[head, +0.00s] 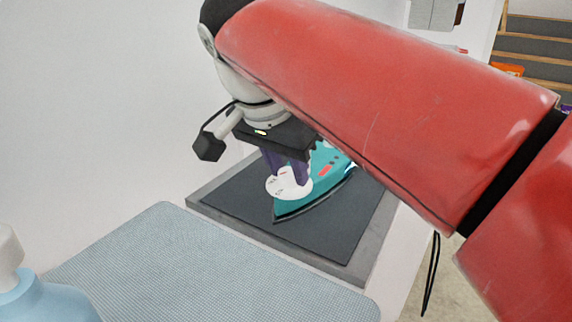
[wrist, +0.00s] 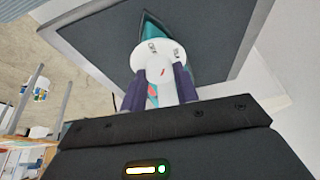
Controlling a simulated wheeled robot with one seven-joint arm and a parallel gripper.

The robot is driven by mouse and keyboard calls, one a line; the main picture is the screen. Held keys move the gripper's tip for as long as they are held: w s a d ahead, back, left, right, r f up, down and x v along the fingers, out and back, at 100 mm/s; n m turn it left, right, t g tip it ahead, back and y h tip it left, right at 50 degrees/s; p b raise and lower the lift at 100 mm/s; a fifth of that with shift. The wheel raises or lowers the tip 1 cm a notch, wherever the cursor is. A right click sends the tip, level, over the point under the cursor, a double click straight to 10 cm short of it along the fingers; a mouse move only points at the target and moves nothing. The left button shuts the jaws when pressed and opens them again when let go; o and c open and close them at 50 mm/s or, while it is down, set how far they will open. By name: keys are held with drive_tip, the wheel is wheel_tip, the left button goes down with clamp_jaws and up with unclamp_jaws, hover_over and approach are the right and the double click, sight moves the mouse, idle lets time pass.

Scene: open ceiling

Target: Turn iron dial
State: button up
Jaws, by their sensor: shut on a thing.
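The iron is teal with a dark soleplate edge and lies on a dark grey pad; its body (head: 326,177) shows beyond my gripper in the head view, and its pointed tip (wrist: 150,30) shows in the wrist view. The white round dial (head: 288,187) with small dark markings sits on the iron; in the wrist view the dial (wrist: 158,62) shows a red mark. My gripper (head: 286,172) points down at the dial. Its purple fingers (wrist: 160,85) are shut on the dial, one on each side. Part of the iron is hidden behind my arm.
The dark pad (head: 240,205) lies in a grey frame. A light blue ironing surface (head: 180,265) is in front of it. A pale blue bottle (head: 45,300) stands at the lower left. A white wall (head: 90,100) rises close on the left.

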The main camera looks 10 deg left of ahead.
drive_tip(key=n+y, duration=0.2)
drive_tip(key=n, duration=0.3)
drive_tip(key=shift+d+n, duration=0.15)
drive_tip(key=shift+n, duration=0.15)
idle(0.4)
drive_tip(key=o, duration=1)
drive_tip(key=p+v, duration=0.1)
drive_tip(key=v, duration=0.7)
drive_tip(key=shift+d+f+p, duration=0.1)
drive_tip(key=shift+d+p, duration=0.05)
drive_tip(key=shift+p, duration=0.15)
